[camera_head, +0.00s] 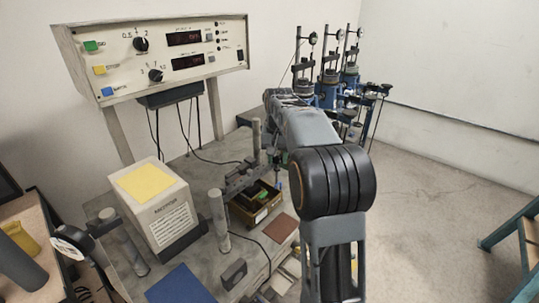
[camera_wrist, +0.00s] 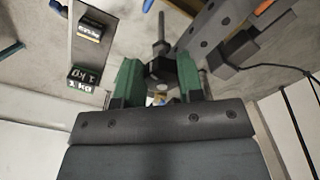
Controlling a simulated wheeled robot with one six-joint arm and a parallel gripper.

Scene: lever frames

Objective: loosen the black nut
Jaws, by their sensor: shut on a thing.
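In the wrist view the black nut (camera_wrist: 161,70) sits at the end of a grey rod (camera_wrist: 161,40), between the green fingers of my gripper (camera_wrist: 158,82). The fingers are shut on the nut, one on each side. Their lower ends run back to my dark gripper body. There my gripper and the nut are hidden behind the arm.
In the wrist view a dark bar with holes (camera_wrist: 215,32) lies close to the right finger. A weight marked 1 kg (camera_wrist: 84,79) stands left of the fingers. In the head view a control panel (camera_head: 160,55) and a cluttered bench stand left; open floor (camera_head: 430,170) lies right.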

